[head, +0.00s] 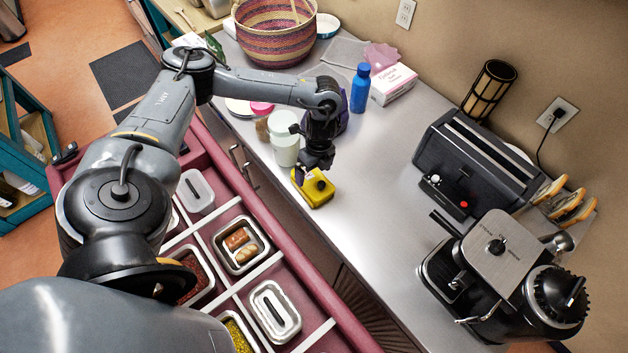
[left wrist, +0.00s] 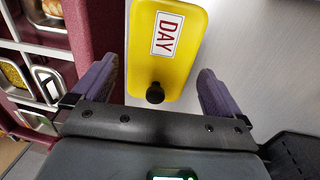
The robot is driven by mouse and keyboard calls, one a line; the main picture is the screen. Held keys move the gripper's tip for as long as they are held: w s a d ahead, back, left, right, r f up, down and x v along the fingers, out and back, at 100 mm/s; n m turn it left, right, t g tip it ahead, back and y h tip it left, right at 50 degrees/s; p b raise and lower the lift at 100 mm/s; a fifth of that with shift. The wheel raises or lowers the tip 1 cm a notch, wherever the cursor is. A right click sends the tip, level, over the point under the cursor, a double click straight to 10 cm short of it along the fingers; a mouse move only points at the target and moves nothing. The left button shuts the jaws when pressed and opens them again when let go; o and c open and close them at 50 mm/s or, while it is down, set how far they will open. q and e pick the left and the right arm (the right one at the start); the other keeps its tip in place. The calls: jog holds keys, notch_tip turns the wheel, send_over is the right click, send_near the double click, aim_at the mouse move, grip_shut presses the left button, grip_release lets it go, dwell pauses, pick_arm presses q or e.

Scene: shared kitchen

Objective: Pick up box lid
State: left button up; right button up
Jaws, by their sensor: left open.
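A yellow box lid (head: 314,190) with a black knob lies at the left edge of the grey counter in the head view. In the left wrist view the yellow lid (left wrist: 166,50) shows a white label reading "DAY" and its black knob near the gripper. My left gripper (head: 316,160) is just above the lid, pointing down. In the left wrist view its purple fingers (left wrist: 155,88) are apart, one to each side of the lid, with gaps between. Nothing is held. My right gripper is not seen.
A white jar (head: 285,140) stands close to my left gripper. A blue bottle (head: 360,88) and a pink-white box (head: 393,84) stand behind. A toaster (head: 470,165) and a black-and-steel appliance (head: 500,270) are on the right. Metal containers (head: 275,312) fill the drawer below.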

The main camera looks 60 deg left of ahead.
aim_at(313, 180)
pick_arm(q)
jog(key=shift+s+d+f, duration=0.1)
jog(key=shift+s+f, duration=0.05)
jog(key=shift+f, duration=1.45)
jog(key=c, duration=0.8)
jog(key=shift+c, duration=0.2)
jog(key=shift+r, duration=0.15)
